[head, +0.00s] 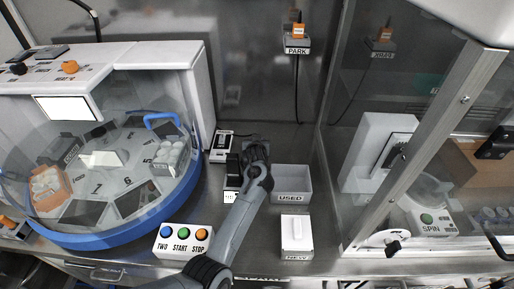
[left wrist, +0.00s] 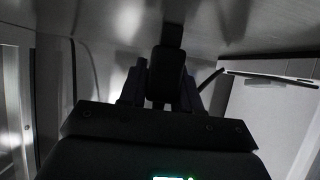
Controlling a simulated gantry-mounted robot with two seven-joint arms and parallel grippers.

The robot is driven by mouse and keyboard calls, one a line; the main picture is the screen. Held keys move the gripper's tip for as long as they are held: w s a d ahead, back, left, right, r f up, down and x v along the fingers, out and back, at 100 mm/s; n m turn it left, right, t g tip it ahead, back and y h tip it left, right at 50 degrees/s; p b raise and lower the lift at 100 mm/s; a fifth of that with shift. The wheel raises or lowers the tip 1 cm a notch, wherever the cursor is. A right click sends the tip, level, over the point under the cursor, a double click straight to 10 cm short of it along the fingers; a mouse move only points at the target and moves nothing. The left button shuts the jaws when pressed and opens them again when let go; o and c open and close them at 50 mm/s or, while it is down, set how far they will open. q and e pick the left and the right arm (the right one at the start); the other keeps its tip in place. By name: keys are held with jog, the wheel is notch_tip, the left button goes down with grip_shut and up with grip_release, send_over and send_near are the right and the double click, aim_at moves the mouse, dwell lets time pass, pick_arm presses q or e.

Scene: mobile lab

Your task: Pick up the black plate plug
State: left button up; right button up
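My left gripper (head: 258,160) is over the counter beside a black upright block (head: 233,165) on a small labelled stand, left of the USED bin. This block may be the black plate plug, but it is too small to be sure. In the left wrist view, a black block (left wrist: 166,75) sits between the two fingers of my left gripper (left wrist: 162,92), with a narrower dark part above it. The view is too dark to show whether the fingers press on it. My right gripper is not in view.
A grey USED bin (head: 292,184) and a white lidded NEW box (head: 296,237) stand to the right. A box with three buttons (head: 183,241) and a round blue-rimmed machine (head: 128,238) are left. An orange plug (head: 298,31) sits on the PARK shelf (head: 297,50) behind.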

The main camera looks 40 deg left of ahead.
pick_arm(q)
grip_shut()
jog(key=shift+r, duration=0.15)
